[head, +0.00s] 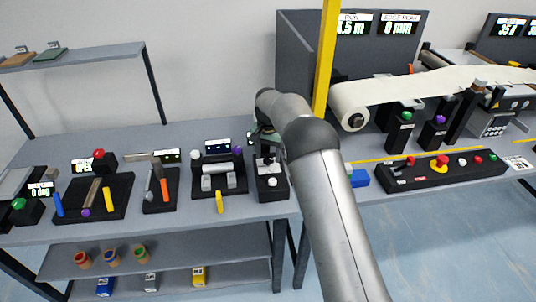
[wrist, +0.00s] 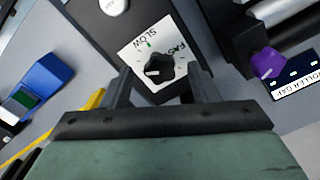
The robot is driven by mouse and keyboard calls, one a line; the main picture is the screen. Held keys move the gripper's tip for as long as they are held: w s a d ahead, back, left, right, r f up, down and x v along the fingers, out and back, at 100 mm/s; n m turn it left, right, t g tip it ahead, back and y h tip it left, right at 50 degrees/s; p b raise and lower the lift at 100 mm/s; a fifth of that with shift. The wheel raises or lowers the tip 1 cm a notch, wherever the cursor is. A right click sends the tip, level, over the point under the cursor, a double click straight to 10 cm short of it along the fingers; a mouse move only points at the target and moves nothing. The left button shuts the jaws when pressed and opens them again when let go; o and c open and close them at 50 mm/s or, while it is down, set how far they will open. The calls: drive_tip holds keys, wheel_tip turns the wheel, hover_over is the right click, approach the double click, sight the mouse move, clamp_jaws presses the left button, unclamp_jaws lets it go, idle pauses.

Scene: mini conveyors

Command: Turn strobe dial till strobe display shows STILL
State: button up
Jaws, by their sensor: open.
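The strobe dial (wrist: 159,68) is a black knob on a white plate marked SLOW and FAST, with a small green mark near SLOW. In the wrist view it lies between the two fingers of my gripper (wrist: 160,78), which is open. I cannot tell whether the fingers reach down beside the knob or touch it. In the head view my gripper (head: 267,143) is over the back of the small black box (head: 272,194) that carries the dial, and the dial is hidden there. I cannot read a strobe display; a small display edge (head: 250,136) behind my arm is mostly covered.
Left of the box is a roller unit (head: 218,181) with a purple knob (wrist: 268,63) close by in the wrist view. A blue block (head: 358,178) and a red-and-yellow button panel (head: 440,172) stand to the right. A yellow post (head: 324,60) rises behind my arm.

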drive_tip(key=shift+f, duration=0.55)
drive_tip(key=c, duration=1)
drive_tip(key=shift+o, duration=0.2)
drive_tip(key=shift+n, duration=0.3)
drive_tip(key=shift+n+b, duration=0.55)
drive_tip(key=shift+n, duration=0.45)
drive_tip(key=n, duration=0.3)
drive_tip(key=shift+d+b, duration=0.15)
drive_tip(key=shift+b, duration=0.25)
drive_tip(key=n, duration=0.6)
